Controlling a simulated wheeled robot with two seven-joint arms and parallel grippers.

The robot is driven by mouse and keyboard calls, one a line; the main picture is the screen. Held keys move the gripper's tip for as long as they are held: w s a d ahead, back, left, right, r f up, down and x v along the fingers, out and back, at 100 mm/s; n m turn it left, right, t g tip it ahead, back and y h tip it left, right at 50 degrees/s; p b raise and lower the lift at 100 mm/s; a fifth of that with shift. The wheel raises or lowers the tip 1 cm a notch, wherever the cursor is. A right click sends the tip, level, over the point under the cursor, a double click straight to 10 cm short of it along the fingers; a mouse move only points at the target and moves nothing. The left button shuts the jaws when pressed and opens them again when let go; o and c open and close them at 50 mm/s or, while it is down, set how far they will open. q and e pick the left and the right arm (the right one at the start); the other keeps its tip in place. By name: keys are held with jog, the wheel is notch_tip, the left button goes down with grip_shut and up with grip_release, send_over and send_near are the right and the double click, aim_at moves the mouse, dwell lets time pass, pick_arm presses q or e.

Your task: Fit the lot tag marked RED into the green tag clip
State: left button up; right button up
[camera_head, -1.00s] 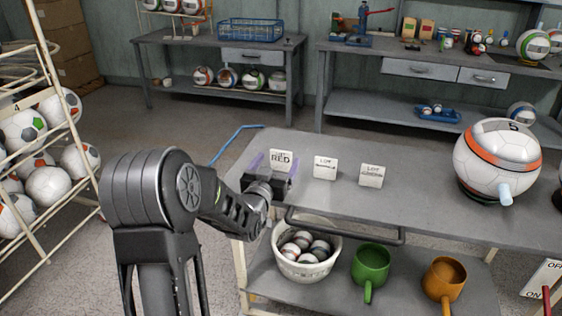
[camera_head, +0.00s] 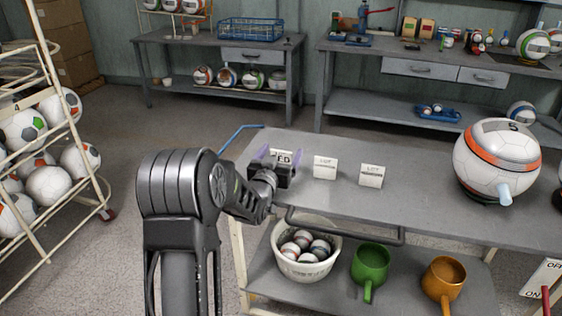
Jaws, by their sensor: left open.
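The white RED lot tag (camera_head: 282,154) stands on the grey cart top near its left end. My gripper partly hides it, so only the upper part of its lettering shows. My left gripper (camera_head: 280,157) is open, with its purple fingers on either side of the tag. I cannot tell whether they touch it. Two other white tags, the middle one (camera_head: 325,167) and the right one (camera_head: 371,176), stand to the right; their lettering is too small to read surely. I cannot make out a green tag clip. My right gripper is not in view.
A ball-shaped pot (camera_head: 496,160) marked 5 stands on the cart's right. Below are a white basket of balls (camera_head: 306,270), a green mug (camera_head: 371,265) and an orange mug (camera_head: 443,280). A ball rack (camera_head: 75,125) is at left. The cart top between tags and pot is clear.

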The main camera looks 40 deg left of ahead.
pick_arm(q)
jog(key=shift+c, duration=0.5)
jog(key=c, duration=1.3)
jog(key=shift+r, duration=0.15)
